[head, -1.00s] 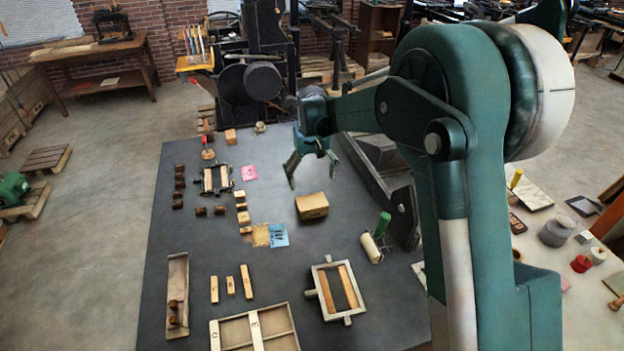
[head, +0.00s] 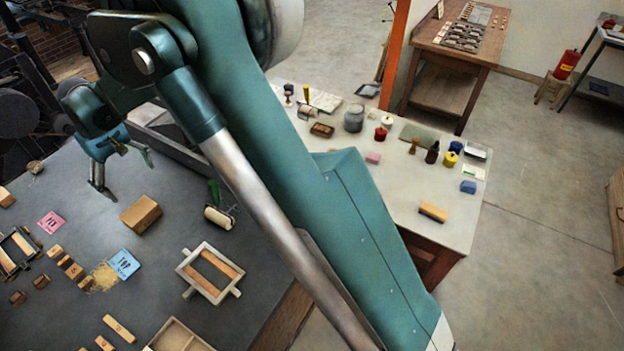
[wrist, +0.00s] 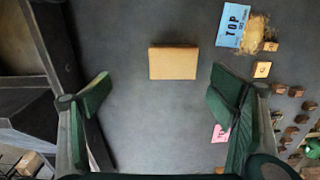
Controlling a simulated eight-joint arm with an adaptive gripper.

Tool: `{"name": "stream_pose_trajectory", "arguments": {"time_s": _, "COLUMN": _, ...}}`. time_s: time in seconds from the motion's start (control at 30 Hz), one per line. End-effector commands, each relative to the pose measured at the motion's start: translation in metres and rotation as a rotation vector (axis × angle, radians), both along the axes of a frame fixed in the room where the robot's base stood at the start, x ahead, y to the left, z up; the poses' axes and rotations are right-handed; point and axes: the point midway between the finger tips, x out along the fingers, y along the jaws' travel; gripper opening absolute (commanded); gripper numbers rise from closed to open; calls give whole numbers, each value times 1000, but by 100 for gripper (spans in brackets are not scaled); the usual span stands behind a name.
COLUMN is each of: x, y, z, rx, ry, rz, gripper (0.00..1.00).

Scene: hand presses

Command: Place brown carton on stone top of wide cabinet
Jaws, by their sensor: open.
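The brown carton (head: 141,214) sits on the dark tabletop in the head view, to the right of and below my gripper. In the wrist view the carton (wrist: 173,62) lies ahead of the fingers, apart from them. My gripper (head: 122,176) is open and empty above the dark table; its two fingers (wrist: 158,100) are spread wide in the wrist view. The pale stone top (head: 385,203) of the wide cabinet (head: 428,262) shows in the head view, to the right of my arm. My arm hides part of it.
The stone top bears a grey jar (head: 353,118), small pots, bottles and a wooden block (head: 433,212); bare patches lie between them. On the dark table near the carton are a green-handled roller (head: 218,215), a blue TOP card (head: 123,263) and a wooden frame (head: 210,273).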

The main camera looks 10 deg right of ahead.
Motion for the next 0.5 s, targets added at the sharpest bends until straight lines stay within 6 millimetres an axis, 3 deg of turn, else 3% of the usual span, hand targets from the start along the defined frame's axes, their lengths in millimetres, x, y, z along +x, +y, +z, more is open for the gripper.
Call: {"name": "stream_pose_trajectory", "arguments": {"time_s": 0.5, "x": 1, "y": -134, "z": 89, "rx": 61, "ry": -81, "rz": -130, "gripper": 84}}
